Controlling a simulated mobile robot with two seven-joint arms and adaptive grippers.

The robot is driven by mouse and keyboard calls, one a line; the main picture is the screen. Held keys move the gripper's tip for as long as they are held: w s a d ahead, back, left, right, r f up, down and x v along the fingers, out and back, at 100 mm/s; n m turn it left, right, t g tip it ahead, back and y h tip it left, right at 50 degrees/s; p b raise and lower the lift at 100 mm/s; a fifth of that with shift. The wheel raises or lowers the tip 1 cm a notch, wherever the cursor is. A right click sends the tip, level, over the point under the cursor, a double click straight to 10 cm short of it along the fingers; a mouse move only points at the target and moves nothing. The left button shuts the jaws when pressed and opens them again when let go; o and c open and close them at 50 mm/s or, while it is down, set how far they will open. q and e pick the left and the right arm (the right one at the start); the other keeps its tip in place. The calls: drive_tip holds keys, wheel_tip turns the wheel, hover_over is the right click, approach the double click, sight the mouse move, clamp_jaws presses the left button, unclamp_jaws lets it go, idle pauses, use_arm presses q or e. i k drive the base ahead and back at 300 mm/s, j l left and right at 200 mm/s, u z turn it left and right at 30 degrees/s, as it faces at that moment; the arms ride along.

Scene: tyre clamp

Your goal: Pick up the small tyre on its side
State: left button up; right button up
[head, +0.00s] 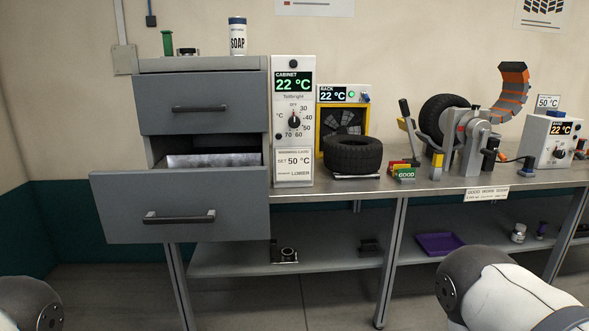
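A small black tyre (353,155) lies flat on its side on the bench, on a thin pale plate, in front of the yellow-framed rack unit (330,122). Another black tyre (436,113) stands upright behind the metal clamp (466,142) further right. Only parts of my arms show at the bottom left and bottom right corners. Neither gripper is in view, and both arms are well short of the tyre.
The grey cabinet (203,103) at left has its lower drawer (180,205) pulled out past the bench front. Coloured cards, one marked GOOD (405,174), stand right of the flat tyre. A shelf below holds a purple tray (440,243). The floor before the bench is clear.

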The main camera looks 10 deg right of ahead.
sight(351, 155)
drive_tip(key=i+l+z, duration=0.2)
drive_tip(key=z, duration=0.2)
drive_tip(key=i+l+z, duration=0.1)
drive_tip(key=i+z, duration=0.3)
